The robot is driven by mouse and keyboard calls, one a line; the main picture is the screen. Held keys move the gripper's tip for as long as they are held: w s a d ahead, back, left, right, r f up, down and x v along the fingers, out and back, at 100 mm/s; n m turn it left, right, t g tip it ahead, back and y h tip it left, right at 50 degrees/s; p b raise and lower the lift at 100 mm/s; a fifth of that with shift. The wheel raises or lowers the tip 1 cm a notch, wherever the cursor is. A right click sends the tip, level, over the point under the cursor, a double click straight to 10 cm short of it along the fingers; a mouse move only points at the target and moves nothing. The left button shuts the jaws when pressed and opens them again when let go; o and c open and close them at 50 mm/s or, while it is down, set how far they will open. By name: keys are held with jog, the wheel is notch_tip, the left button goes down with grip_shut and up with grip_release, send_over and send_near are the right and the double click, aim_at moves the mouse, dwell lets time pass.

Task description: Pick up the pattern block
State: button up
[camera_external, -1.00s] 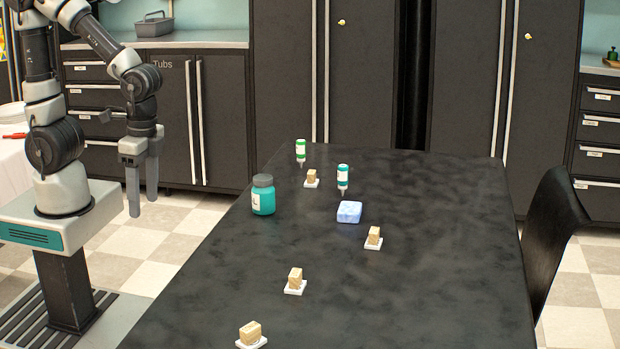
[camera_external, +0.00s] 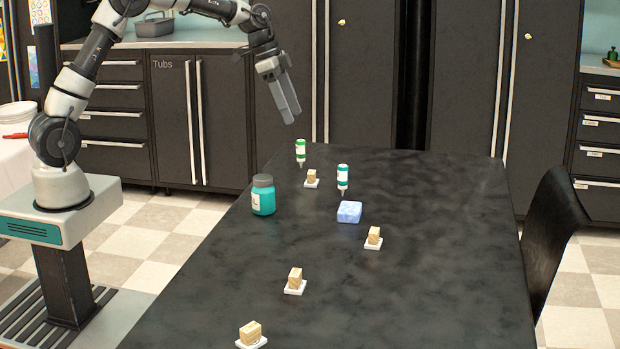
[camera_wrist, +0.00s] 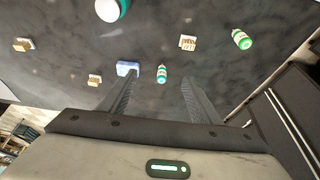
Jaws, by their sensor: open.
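Several light wooden blocks on white bases stand along the black table: one at the far end (camera_external: 312,176), one right of the middle (camera_external: 374,236), one nearer (camera_external: 295,278) and one at the near left (camera_external: 250,332). Which one is meant by the pattern block I cannot tell. A pale blue mottled block (camera_external: 349,212) lies near the table's middle. My gripper (camera_external: 291,114) is open and empty, raised above the table's far end and apart from everything. In the wrist view, the blue block (camera_wrist: 127,68) shows near the left fingertip, with three wooden blocks (camera_wrist: 187,42) farther out.
A teal jar (camera_external: 263,196) stands at the table's left edge. A teal-labelled bottle (camera_external: 342,178) and a green-capped bottle (camera_external: 300,152) stand close to the far wooden block. A black chair (camera_external: 551,235) is at the right edge. The table's right side is clear.

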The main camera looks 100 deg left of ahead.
send_near(311, 171)
jog(key=b+x, duration=0.2)
jog(key=x, duration=0.2)
jog(key=shift+b+x, duration=0.85)
jog(key=shift+x, duration=2.3)
jog(key=shift+d+r, duration=0.1)
jog(key=shift+d, duration=0.05)
jog(key=c, duration=1.1)
notch_tip(311, 171, up, 10)
jog(key=shift+r+p, duration=0.15)
jog(key=shift+p, duration=1.05)
jog(key=shift+c, duration=0.2)
